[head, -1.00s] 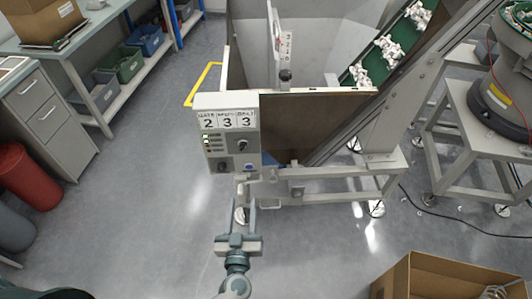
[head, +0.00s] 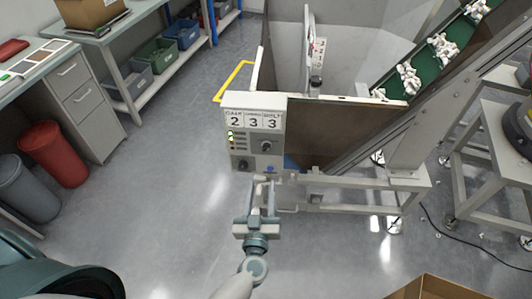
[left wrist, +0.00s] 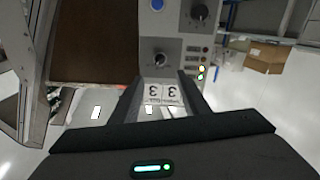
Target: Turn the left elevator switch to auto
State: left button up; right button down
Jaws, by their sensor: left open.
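A pale control panel (head: 256,150) is on the front of the machine, with number plates reading 2, 3, 3. It has two black rotary knobs: an upper right one (head: 265,146) and a lower left one (head: 243,165). Their labels are too small to read. In the left wrist view the panel appears inverted, with one knob (left wrist: 160,60) just beyond the fingertips and another knob (left wrist: 200,12) farther up and right. My left gripper (head: 260,186) is open and empty, close to the panel's lower edge in the head view. My right gripper is not in view.
Lit lamps (head: 230,135) and a blue button (head: 270,170) are on the panel. A hopper with a green conveyor (head: 440,50) rises to the right. A frame bar (head: 345,180) runs below the panel. Bins (head: 53,155) and a bench stand at left; open floor lies between.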

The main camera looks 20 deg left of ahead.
aim_at(266, 147)
pick_arm(q)
jog(key=p+x, duration=0.1)
jog(key=x, duration=1.3)
jog(key=shift+w, duration=0.15)
jog(key=c, duration=1)
